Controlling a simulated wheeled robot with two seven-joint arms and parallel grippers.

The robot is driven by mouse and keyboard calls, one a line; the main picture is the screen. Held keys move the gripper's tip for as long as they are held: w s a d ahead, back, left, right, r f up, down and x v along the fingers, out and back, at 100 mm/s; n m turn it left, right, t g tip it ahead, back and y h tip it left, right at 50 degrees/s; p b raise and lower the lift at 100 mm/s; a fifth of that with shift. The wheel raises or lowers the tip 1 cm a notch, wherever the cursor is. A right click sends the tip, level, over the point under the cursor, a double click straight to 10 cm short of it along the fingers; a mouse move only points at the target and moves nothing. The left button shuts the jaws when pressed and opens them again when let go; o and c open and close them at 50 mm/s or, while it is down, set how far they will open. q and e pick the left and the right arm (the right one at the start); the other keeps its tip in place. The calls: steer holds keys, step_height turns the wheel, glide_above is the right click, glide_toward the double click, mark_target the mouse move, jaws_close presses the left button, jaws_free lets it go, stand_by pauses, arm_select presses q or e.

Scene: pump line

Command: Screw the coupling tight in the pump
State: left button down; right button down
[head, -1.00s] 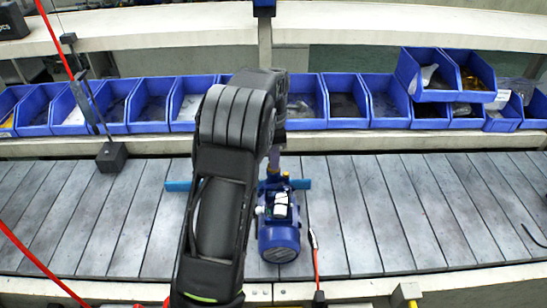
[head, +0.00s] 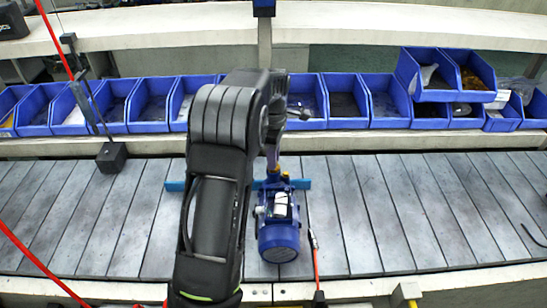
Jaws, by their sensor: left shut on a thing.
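The blue pump (head: 279,235) sits on the slatted conveyor at the middle of the head view, its rounded motor end toward me. My left arm comes up from the bottom and bends over at the top. My left gripper (head: 273,158) points down at the far end of the pump, behind my arm. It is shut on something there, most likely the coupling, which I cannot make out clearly. My right gripper is out of view.
A blue bar (head: 178,186) lies across the slats behind the pump. A row of blue bins (head: 343,103) stands behind the conveyor, with two more stacked at right. A red cable (head: 315,258) hangs near the pump. The slats (head: 430,210) to the right are mostly bare.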

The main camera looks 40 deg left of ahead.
arm_select(q)
steer(key=m, duration=0.3)
steer(key=shift+m, duration=0.3)
steer(key=c, duration=1.3)
jaws_free()
steer(key=shift+c, duration=0.2)
steer(key=shift+n, duration=1.8)
steer(key=n, duration=0.3)
